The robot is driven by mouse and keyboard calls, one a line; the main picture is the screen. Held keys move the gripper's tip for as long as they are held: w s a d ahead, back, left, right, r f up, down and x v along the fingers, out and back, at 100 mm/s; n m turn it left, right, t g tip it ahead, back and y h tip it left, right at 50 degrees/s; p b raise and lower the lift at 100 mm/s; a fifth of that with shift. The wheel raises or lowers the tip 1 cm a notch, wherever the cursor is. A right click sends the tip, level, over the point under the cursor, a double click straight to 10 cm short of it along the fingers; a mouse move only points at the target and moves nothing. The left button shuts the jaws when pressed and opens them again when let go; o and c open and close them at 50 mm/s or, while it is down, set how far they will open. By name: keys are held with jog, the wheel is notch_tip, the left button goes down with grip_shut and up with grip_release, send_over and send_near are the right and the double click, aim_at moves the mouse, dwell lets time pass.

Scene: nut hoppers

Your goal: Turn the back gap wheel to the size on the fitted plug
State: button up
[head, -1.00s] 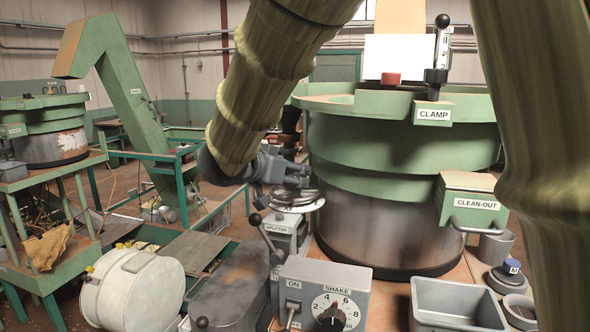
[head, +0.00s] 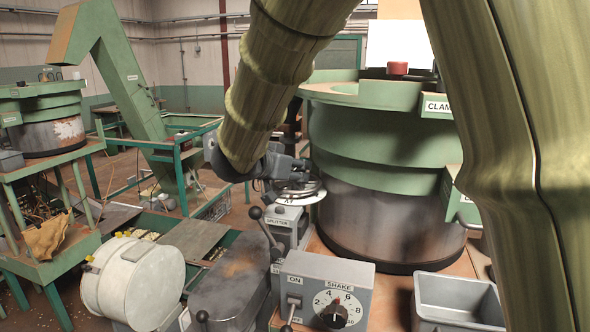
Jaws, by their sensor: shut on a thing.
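My gripper (head: 290,172) is in the middle of the head view, reaching down from the left onto a wheel above the grey splitter box. It is shut on this wheel, which seems to be the gap wheel. A pale dial plate (head: 299,195) with small marks shows under the wheel; the marks are too small to read. The fingers hide much of the wheel, so its setting cannot be told. No size on a fitted plug can be read in this view.
The splitter box (head: 287,224) with a black-knobbed lever stands below the dial. The shake control box (head: 327,270) is in front. The large green bowl (head: 385,130) stands close at right, and a grey bin (head: 457,300) is at front right. A pale drum (head: 140,285) is at left.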

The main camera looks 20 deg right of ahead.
jog(key=shift+a, duration=0.1)
jog(key=shift+m+g, duration=0.3)
jog(key=shift+w+m+g+h, duration=0.15)
jog(key=shift+m+g+h, duration=0.35)
jog(key=m+g, duration=0.2)
jog(key=m+g+h, duration=0.1)
jog(key=m+g, duration=0.1)
jog(key=m+g+h, duration=0.1)
jog(key=m+g, duration=0.1)
jog(key=shift+w+a+g, duration=0.1)
jog(key=shift+w+g, duration=0.2)
jog(key=shift+g, duration=0.1)
jog(key=m+g, duration=0.4)
jog(key=g, duration=0.1)
jog(key=shift+w+r+m+y, duration=0.15)
jog(key=shift+w+m+y, duration=0.05)
jog(key=shift+m+y, duration=0.1)
jog(key=shift+w+r+m+g+y, duration=0.1)
jog(key=shift+m+g+y, duration=0.6)
jog(key=shift+m+g, duration=0.9)
jog(key=shift+m+g+y, duration=0.3)
jog(key=shift+y, duration=0.1)
